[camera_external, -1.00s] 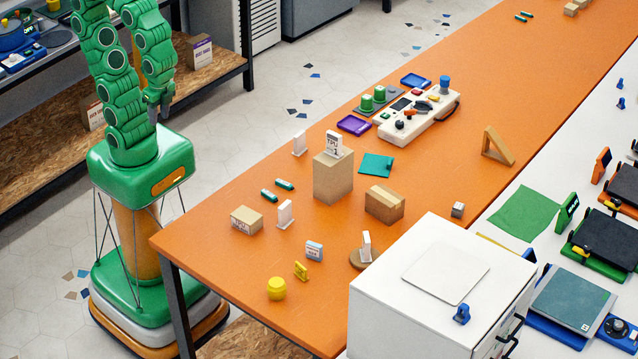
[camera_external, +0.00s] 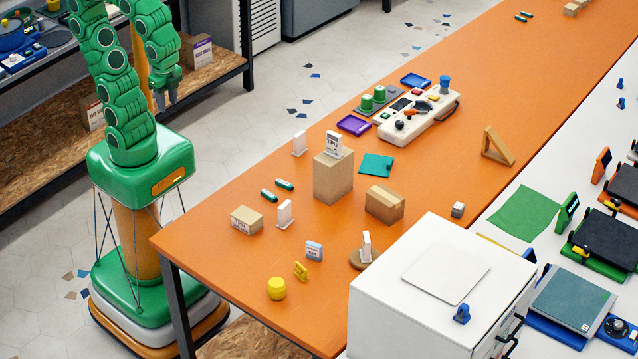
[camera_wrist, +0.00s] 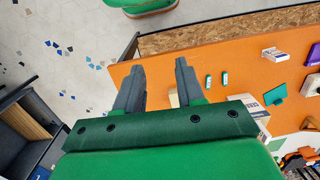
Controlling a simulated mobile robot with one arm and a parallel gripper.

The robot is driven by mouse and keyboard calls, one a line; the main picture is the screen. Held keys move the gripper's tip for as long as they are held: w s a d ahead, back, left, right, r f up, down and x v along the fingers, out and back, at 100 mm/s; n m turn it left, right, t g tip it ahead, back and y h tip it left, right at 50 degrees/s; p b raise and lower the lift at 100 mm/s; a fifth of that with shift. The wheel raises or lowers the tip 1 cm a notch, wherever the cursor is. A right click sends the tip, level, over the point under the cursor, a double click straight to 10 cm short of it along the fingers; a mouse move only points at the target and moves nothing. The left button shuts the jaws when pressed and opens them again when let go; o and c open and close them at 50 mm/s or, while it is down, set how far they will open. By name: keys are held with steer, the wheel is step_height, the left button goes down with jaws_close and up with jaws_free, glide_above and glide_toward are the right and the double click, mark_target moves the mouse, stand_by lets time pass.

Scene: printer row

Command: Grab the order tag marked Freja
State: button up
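Several small white upright tags stand on the orange table: one at the far left (camera_external: 299,143), one on a tall cardboard box (camera_external: 333,178), one near the front left (camera_external: 285,213), and one on a round brown base (camera_external: 366,246). The tag on the box (camera_external: 333,143) seems to read TPU. I cannot read the name Freja on any tag. A white tag also shows at the upper right of the wrist view (camera_wrist: 275,54). My gripper (camera_external: 165,101) is left of the table, in the air and away from the tags. In the wrist view its fingers (camera_wrist: 159,80) are apart and empty.
A white cabinet (camera_external: 410,320) stands at the front right. Grey floor lies between me and the table.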

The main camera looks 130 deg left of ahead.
mark_target(306, 279)
steer(key=w+a+r+m+t+y, duration=0.45)
steer(key=w+a, duration=0.35)
steer(key=w, duration=0.5)
steer(key=w+a+r+m+t+y, duration=0.4)
steer(key=w+a, duration=0.4)
steer(key=w, duration=0.4)
steer(key=w+d+r+m+t+h, duration=0.1)
steer(key=w+d+r+m+t, duration=0.15)
steer(key=w+m, duration=0.5)
steer(key=w+d+r+m+t+h, duration=0.1)
steer(key=w+d+r+m+t, duration=0.2)
steer(key=w+m, duration=0.45)
steer(key=w+d+f+m+h, duration=0.95)
steer(key=d+f+m, duration=0.35)
steer(key=f+m, duration=0.15)
step_height(306, 279, down, 28)
steer(key=shift+s+f, duration=0.15)
steer(key=shift+x, duration=3.85)
steer(key=shift+d, duration=0.15)
